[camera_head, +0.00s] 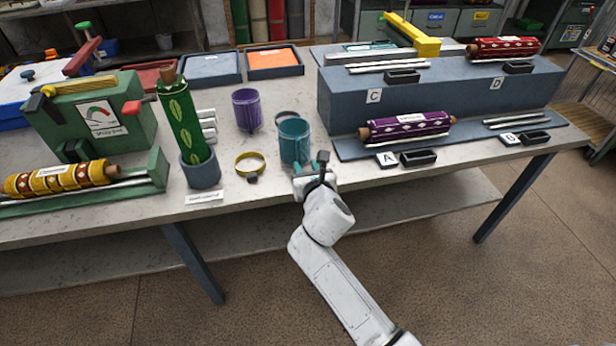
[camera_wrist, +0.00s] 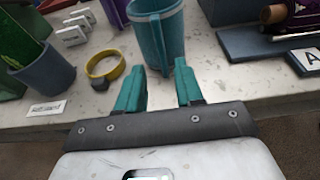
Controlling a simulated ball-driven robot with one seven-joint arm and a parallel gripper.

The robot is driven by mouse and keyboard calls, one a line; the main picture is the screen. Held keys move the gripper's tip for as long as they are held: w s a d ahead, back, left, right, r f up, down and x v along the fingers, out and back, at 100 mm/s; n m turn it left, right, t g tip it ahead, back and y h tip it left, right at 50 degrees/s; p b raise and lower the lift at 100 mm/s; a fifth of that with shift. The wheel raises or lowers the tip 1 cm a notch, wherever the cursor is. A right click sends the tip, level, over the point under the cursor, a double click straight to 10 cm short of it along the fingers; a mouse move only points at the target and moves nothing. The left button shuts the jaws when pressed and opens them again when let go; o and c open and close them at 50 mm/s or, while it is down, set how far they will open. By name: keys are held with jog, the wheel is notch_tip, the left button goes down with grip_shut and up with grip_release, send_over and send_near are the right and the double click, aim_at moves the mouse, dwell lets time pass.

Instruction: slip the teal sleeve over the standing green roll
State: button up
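The teal sleeve (camera_head: 294,141) is an upright, open-topped cylinder near the table's front edge. In the wrist view, the teal sleeve (camera_wrist: 170,30) stands just beyond my fingertips, with a handle-like strip on its near side. My gripper (camera_wrist: 162,68) is open, its two teal fingers apart and nothing clearly held between them. In the head view my gripper (camera_head: 312,172) is just in front of the sleeve. The green roll (camera_head: 182,118) stands slightly tilted in a blue-grey cup (camera_head: 201,174), left of the sleeve. It shows partly in the wrist view (camera_wrist: 17,45).
A yellow ring (camera_head: 250,164) lies between cup and sleeve. A purple sleeve (camera_head: 247,110) stands behind it. White clips (camera_head: 208,125) sit beside the roll. A blue-grey stepped rack (camera_head: 440,95) with a purple roll (camera_head: 408,125) fills the right. A green press (camera_head: 95,118) stands left.

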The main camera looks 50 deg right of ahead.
aim_at(299, 153)
jog(key=b+x, duration=0.3)
jog(key=x, duration=0.2)
jog(key=shift+w+d+f, duration=0.15)
jog(key=shift+w+d, duration=0.05)
jog(key=shift+w, duration=0.1)
jog(key=shift+b+x, duration=0.3)
jog(key=shift+x, duration=1)
jog(key=shift+c, duration=0.3)
grip_shut()
notch_tip(299, 153, up, 5)
jog(key=p, duration=0.6)
